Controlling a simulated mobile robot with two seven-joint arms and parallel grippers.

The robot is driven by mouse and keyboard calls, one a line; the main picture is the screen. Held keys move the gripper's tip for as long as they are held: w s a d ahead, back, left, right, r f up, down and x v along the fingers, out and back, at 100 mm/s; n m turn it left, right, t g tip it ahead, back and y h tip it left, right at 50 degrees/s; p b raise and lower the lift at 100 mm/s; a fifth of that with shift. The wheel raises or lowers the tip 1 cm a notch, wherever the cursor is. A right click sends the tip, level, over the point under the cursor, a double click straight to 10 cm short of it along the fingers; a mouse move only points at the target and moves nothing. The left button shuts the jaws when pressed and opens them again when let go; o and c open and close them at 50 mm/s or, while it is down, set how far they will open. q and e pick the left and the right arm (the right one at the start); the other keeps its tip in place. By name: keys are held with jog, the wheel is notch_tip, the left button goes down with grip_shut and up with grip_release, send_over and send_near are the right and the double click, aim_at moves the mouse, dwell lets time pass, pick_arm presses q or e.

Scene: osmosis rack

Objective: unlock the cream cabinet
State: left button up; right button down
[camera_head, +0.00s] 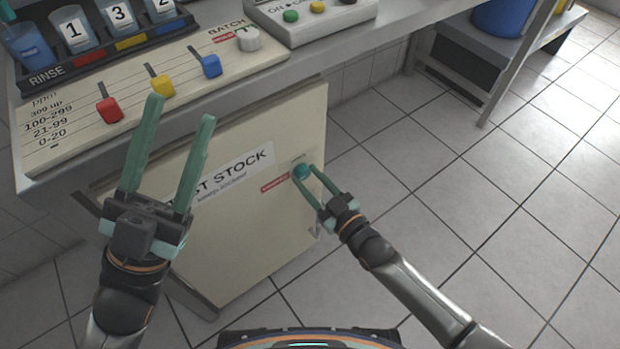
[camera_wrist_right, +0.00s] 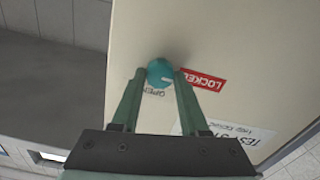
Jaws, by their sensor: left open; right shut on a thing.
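The cream cabinet (camera_head: 235,235) hangs below the bench, with its front panel facing me. A round teal knob (camera_head: 301,170) sits near the panel's upper right edge. My right gripper (camera_head: 304,173) is shut on the knob. In the right wrist view the knob (camera_wrist_right: 159,71) is between the fingertips, and its pale mark points right and slightly down, towards the red LOCKED label (camera_wrist_right: 202,79). The word OPEN (camera_wrist_right: 154,93) is printed below the knob in that view. My left gripper (camera_head: 181,108) is open and empty, in front of the bench edge, hiding part of the cabinet lettering.
The bench above carries a slider panel with red (camera_head: 109,110), yellow (camera_head: 162,85) and blue (camera_head: 206,66) sliders, numbered cups (camera_head: 74,31) and a button box (camera_head: 312,16). The tiled floor (camera_head: 450,180) to the right is clear. A low shelf (camera_head: 470,65) stands behind.

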jog(key=shift+m, duration=0.3)
jog(key=m+p, duration=0.1)
jog(key=m, duration=1.1)
jog(key=shift+f, duration=0.1)
jog(key=m+b, duration=0.1)
jog(key=m, duration=0.4)
jog(key=shift+b, duration=0.3)
jog(key=shift+m, duration=0.3)
jog(key=shift+c, duration=2.1)
grip_release()
